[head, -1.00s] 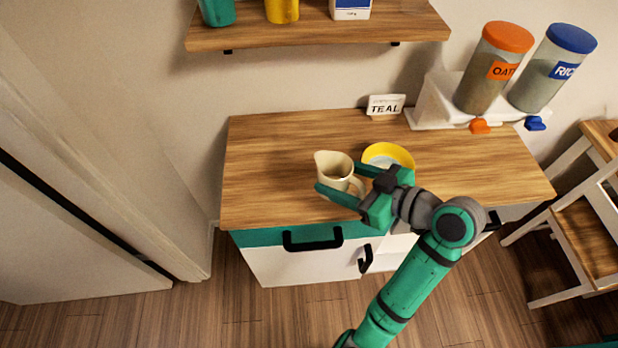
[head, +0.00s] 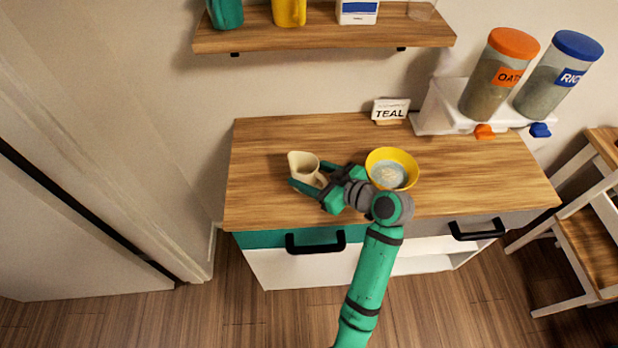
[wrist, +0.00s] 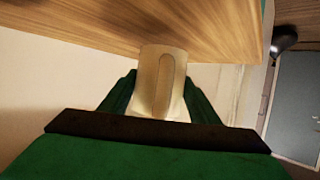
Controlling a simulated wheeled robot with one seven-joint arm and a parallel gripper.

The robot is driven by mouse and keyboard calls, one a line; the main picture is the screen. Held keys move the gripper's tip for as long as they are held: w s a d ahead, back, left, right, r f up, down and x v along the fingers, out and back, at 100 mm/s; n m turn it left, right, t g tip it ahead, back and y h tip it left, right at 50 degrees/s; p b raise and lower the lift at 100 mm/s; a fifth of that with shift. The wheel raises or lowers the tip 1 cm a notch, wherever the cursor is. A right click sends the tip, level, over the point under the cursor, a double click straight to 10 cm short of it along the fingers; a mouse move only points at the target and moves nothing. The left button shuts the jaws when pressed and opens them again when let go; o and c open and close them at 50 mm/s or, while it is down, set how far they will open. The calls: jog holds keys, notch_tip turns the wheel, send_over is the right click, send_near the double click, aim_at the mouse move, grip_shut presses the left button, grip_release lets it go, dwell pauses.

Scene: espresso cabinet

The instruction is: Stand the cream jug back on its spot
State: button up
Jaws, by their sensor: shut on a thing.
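The cream jug (head: 303,165) is at the left part of the wooden cabinet top (head: 262,140), roughly upright. My gripper (head: 313,180) is shut on it from the right, with green fingers at either side. In the wrist view the jug (wrist: 162,80) sits between the two fingers (wrist: 160,95), its handle strip facing the camera. I cannot tell whether its base touches the cabinet top. No marked spot for the jug can be made out.
A yellow bowl (head: 408,160) with pale contents stands right of my gripper. OATS (head: 497,80) and RICE (head: 556,80) dispensers stand at the back right. A shelf (head: 330,37) hangs above. The left of the top is clear.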

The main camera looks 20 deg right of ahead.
notch_tip(320, 180, down, 2)
jog(key=shift+f, duration=0.1)
jog(key=shift+w, duration=0.1)
jog(key=shift+w, duration=0.1)
